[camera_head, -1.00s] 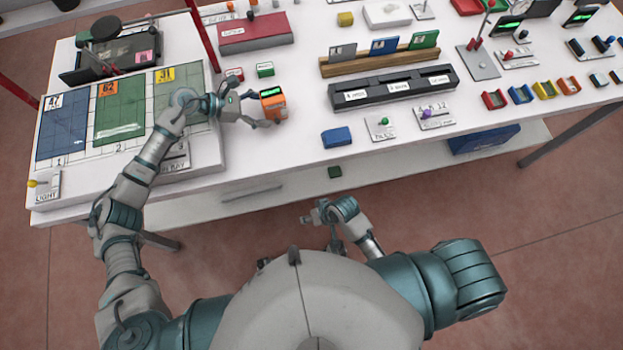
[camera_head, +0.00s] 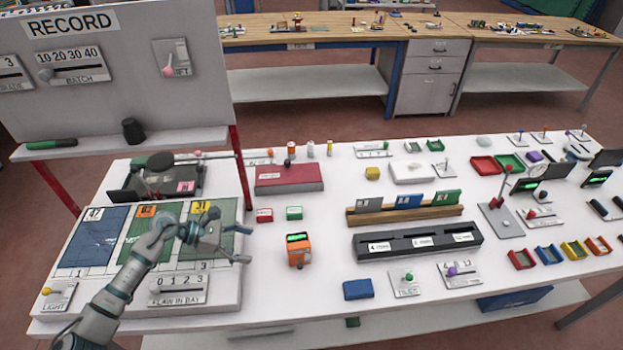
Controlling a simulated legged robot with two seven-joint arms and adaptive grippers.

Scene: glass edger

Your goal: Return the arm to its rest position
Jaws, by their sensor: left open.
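My left arm comes in from the lower left over the board with numbered bays (camera_head: 200,305). My left gripper (camera_head: 245,244) is open and empty above the right part of that board, its fingers pointing right. The orange device (camera_head: 299,254) with a green display stands upright on the white table, to the right of the fingers and apart from them. The arm hides parts of bays 2 and 3. My right gripper does not show in the current view.
A RECORD panel (camera_head: 120,65) stands at the back left on red posts. A black three-slot rack (camera_head: 415,240), a blue block (camera_head: 358,289) and small coloured trays (camera_head: 547,254) lie to the right. White tabletop (camera_head: 270,300) is free around the orange device.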

